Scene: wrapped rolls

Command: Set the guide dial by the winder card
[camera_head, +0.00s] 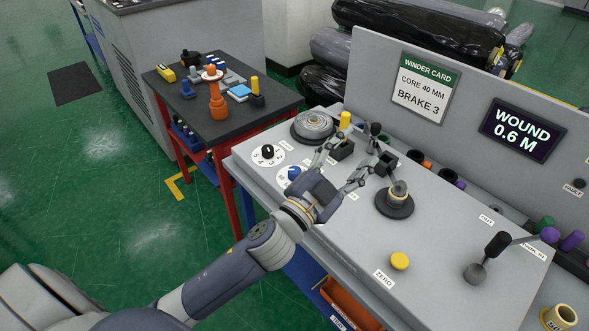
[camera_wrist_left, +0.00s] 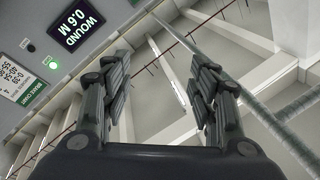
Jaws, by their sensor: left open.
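The winder card (camera_head: 425,87) on the upright panel reads "CORE 40 MM" and "BRAKE 3". Two dials with white scale plates sit at the left of the console: one with a black knob (camera_head: 267,151), one with a blue knob (camera_head: 293,172). Their small labels are too small to read, so I cannot tell which is the guide dial. My left gripper (camera_head: 366,157) is open and empty above the console, right of both dials, apart from them. Its spread fingers show in the left wrist view (camera_wrist_left: 160,95). My right gripper is not in view.
A display (camera_head: 521,130) reads "WOUND 0.6 M". A grey spindle (camera_head: 395,200), yellow zero button (camera_head: 400,261) and black-knobbed lever (camera_head: 487,257) stand on the console. A chart (camera_wrist_left: 22,82) hangs beside the display in the left wrist view. A dark-topped table (camera_head: 215,125) holds tools.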

